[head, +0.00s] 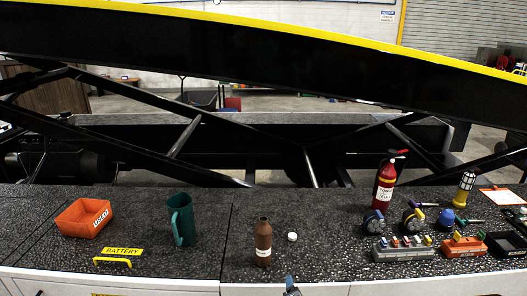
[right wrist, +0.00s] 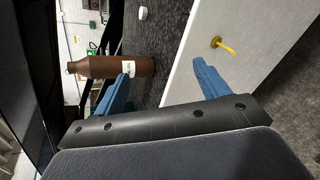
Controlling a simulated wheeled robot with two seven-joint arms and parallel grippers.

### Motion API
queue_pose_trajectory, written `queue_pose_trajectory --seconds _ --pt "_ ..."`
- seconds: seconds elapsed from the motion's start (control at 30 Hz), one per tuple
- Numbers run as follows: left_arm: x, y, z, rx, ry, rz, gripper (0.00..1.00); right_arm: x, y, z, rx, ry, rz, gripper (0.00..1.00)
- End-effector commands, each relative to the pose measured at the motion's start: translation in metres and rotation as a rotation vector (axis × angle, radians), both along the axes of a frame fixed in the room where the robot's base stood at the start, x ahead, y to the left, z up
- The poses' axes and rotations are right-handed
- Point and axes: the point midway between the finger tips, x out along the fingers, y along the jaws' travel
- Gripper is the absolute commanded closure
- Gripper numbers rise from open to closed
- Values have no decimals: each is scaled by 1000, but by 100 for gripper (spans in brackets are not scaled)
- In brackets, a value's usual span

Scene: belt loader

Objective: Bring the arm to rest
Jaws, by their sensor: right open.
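My right gripper (right wrist: 162,85) is open in the right wrist view, its two blue fingers spread with nothing between them. In the head view only a small blue tip of my right gripper (head: 290,286) shows at the bottom edge. A brown bottle (head: 263,240) stands upright and uncapped on the dark speckled counter (head: 330,255), beyond the gripper. In the right wrist view the bottle (right wrist: 105,67) appears sideways, partly behind one fingertip; I cannot tell whether they touch. My left gripper is not in view.
A white cap (head: 292,237) lies right of the bottle. A green mug (head: 181,220) and orange bin (head: 84,217) are left. The counter's white front (right wrist: 225,60) carries a yellow piece.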

Motion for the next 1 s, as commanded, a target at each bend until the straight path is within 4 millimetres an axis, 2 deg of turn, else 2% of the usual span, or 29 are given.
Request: queue_pose_trajectory --seconds 0.03,0.3,0.5,0.6,0.8,1.0 --pt "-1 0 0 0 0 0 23 -16 -8 -7 96 50 -62 26" --pt "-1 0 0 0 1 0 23 -103 -53 -39 611 301 -467 26" --pt "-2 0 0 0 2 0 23 -175 -81 -55 922 450 -807 26" --pt "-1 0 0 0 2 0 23 -203 -90 -58 1024 497 -940 26" --pt "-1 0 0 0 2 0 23 -242 -103 -61 1149 550 -1134 26" --pt "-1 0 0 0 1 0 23 -271 -110 -61 1229 582 -1277 26"
